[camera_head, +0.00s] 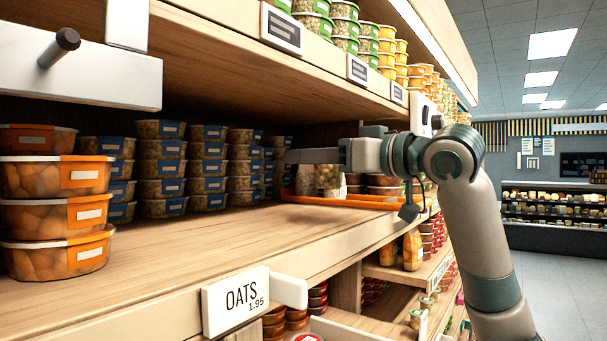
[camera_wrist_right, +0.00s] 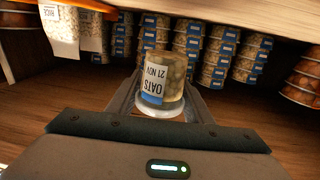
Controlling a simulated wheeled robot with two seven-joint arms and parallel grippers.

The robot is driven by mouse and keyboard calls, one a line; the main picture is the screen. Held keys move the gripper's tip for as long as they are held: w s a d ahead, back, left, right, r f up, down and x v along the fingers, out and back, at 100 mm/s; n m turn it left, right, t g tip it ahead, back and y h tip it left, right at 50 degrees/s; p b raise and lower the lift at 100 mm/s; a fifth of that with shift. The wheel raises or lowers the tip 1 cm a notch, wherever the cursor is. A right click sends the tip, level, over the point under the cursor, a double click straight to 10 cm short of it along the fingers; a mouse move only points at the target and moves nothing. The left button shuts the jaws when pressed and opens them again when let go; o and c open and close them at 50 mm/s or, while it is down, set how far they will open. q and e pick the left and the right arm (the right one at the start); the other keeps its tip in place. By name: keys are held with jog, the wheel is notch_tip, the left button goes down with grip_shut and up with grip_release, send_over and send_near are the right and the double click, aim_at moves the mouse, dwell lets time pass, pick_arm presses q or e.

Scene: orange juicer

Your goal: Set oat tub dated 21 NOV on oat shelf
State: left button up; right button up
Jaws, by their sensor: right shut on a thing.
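In the right wrist view a clear tub labelled OATS 21 NOV (camera_wrist_right: 162,84) sits between the fingers of my right gripper (camera_wrist_right: 160,98), which is shut on it. Its label shows upside down in that view. My left gripper is not in view.
Stacks of blue-labelled tubs (camera_head: 162,168) line the back. Orange-labelled tubs (camera_head: 55,212) stand stacked at the left. An orange tray (camera_head: 345,202) with goods lies under my right gripper. An upper shelf (camera_head: 225,38) hangs overhead. The board's middle is clear.

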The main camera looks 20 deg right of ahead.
jog(key=shift+w+a+f, duration=0.5)
jog(key=shift+w+a, duration=0.05)
jog(key=shift+a, duration=0.1)
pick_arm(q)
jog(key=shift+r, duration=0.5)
